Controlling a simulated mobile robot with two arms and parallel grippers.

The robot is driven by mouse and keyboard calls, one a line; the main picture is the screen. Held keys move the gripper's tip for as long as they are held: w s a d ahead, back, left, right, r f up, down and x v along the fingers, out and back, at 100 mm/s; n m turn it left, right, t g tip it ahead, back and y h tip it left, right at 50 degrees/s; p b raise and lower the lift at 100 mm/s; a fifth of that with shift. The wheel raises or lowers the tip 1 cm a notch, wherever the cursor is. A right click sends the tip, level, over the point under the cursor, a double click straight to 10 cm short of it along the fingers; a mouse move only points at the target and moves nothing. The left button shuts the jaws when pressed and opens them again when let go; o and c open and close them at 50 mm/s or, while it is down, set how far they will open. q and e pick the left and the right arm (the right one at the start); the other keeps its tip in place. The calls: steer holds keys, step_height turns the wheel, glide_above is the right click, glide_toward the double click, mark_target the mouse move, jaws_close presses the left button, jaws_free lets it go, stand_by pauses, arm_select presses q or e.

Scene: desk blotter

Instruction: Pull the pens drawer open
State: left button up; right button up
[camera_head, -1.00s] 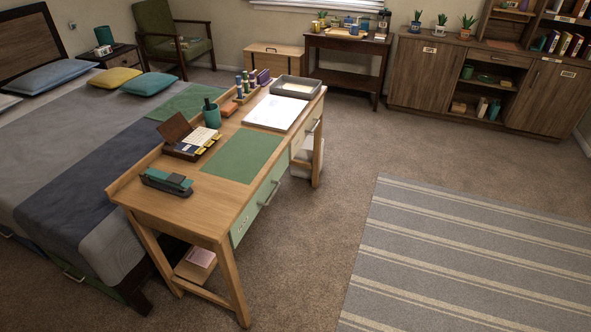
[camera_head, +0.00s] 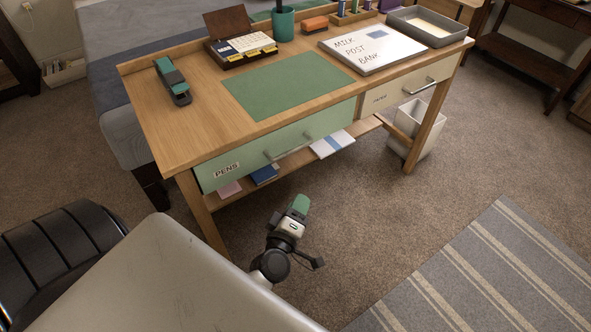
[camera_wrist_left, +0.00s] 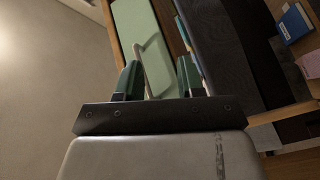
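The pens drawer (camera_head: 243,158) has a pale green front with a PENS label, under the left part of the wooden desk (camera_head: 150,106). Its front looks flush with the desk, so it appears shut. Its metal bar handle (camera_head: 293,146) sticks out from the front. My left gripper (camera_head: 297,207) is below and in front of the drawer, apart from it. In the left wrist view its two green fingers (camera_wrist_left: 158,78) are spread, with the drawer front (camera_wrist_left: 141,30) and pale handle (camera_wrist_left: 140,58) beyond them. My right gripper is not in view.
The paper drawer (camera_head: 403,87) is to the right. A low shelf with booklets (camera_head: 332,143) lies beneath the drawers. A white bin (camera_head: 408,130) stands by the right leg. A striped rug (camera_head: 480,275) lies at lower right. Carpet in front of the desk is open.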

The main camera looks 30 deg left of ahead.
arm_select(q)
steer(key=a+r+n+t+y+b, duration=0.1)
steer(key=a+r+n+y+b, duration=0.15)
steer(key=r+n, duration=0.25)
steer(key=a+p+x, duration=0.1)
steer(key=x, duration=0.9)
steer(key=shift+a+r+y, duration=0.2)
steer(key=shift+y, duration=0.25)
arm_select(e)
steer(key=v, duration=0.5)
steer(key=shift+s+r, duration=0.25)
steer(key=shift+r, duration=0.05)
arm_select(q)
steer(key=shift+s, duration=0.1)
jaws_close()
